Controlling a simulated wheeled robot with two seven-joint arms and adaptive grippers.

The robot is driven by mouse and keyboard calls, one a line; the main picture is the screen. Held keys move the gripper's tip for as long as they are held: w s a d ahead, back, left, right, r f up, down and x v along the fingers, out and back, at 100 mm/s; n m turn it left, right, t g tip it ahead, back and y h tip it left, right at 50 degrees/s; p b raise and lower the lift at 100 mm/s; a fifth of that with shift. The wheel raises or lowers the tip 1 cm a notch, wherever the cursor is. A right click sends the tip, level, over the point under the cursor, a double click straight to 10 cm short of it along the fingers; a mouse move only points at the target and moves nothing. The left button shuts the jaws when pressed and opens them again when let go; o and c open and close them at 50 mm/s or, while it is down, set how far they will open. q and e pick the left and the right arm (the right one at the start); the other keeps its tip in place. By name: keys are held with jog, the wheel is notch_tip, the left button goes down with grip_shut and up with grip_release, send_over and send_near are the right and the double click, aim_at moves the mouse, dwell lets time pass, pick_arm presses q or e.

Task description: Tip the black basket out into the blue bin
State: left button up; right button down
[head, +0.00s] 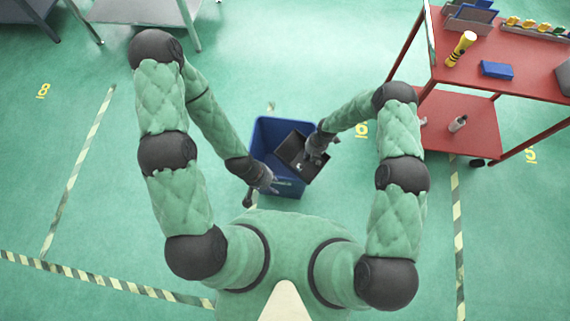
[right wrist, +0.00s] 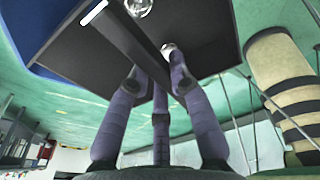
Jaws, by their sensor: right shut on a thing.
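The blue bin (head: 268,130) stands on the floor in front of me, its inside partly hidden by the basket. The black basket (head: 291,146) is over the bin's right part and looks tilted. My right gripper (head: 315,158) is shut on the basket's edge; the right wrist view shows its fingers (right wrist: 157,80) against the dark wall (right wrist: 205,30). Shiny metal pieces (right wrist: 168,49) show beside the basket wall there. My left gripper (head: 262,190) is at the bin's near left side with its fingers spread; whether it touches the rim is unclear.
A red cart (head: 465,115) stands at the right, carrying a yellow torch (head: 461,48), a blue box (head: 497,70) and other items. A metal cylinder (head: 458,123) lies on its lower shelf. Grey tables stand at the upper left. The floor left of the bin is clear.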

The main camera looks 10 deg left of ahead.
jog(key=w+a+r+g+h+b, duration=0.3)
jog(key=a+h+b, duration=0.3)
jog(key=b, duration=1.1)
jog(key=shift+w+r+m+g+h, duration=0.2)
jog(key=shift+w+m+g+h, duration=0.15)
jog(key=shift+g+h, duration=0.65)
dwell(1.5)
